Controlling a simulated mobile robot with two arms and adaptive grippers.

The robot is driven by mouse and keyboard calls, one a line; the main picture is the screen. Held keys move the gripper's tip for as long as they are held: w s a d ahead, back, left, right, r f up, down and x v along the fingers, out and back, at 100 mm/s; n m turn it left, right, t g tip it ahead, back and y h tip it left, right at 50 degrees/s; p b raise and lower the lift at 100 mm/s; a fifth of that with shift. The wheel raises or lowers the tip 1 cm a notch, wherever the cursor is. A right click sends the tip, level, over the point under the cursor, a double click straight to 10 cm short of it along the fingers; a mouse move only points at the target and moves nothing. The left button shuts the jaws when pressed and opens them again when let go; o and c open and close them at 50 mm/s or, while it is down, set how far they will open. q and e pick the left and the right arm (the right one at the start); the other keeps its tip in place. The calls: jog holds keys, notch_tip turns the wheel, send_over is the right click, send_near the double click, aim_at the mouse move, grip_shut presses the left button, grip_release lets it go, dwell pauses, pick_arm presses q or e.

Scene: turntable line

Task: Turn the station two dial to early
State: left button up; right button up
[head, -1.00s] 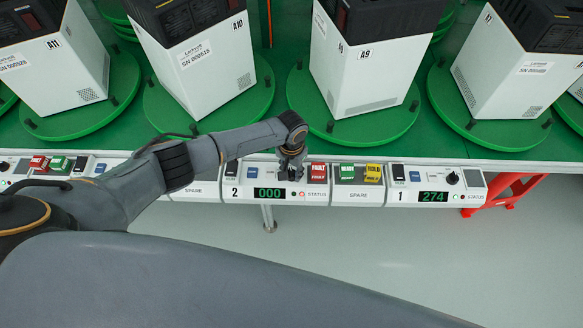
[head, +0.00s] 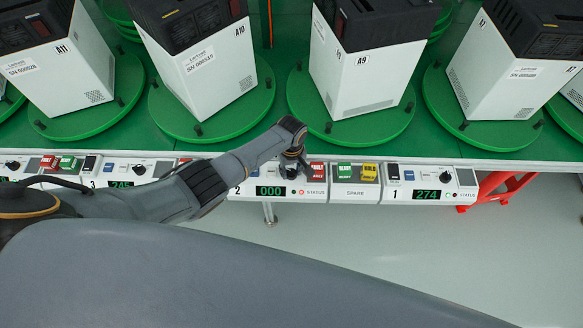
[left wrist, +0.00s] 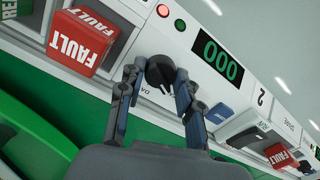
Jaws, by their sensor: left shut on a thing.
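The station two dial (left wrist: 160,70) is a black round knob on the white panel in the left wrist view. My left gripper (left wrist: 157,78) has a finger on each side of the knob and is shut on it. In the head view my left gripper (head: 292,168) is at the station two panel and largely hides the dial. The station two display (head: 270,190) reads 000, and so does its close-up in the left wrist view (left wrist: 217,57). My right gripper is not in view.
A red FAULT button (left wrist: 82,42) sits close beside the dial, and a blue button (left wrist: 219,113) is on the other side. Station one's panel (head: 405,195) reads 274. Green turntables (head: 350,127) with white machines (head: 365,75) stand behind the panels.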

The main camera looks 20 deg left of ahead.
aim_at(291, 171)
pick_arm(q)
jog(key=shift+n, duration=0.6)
jog(key=o, duration=1.1)
jog(key=shift+o, duration=0.3)
notch_tip(291, 171, up, 12)
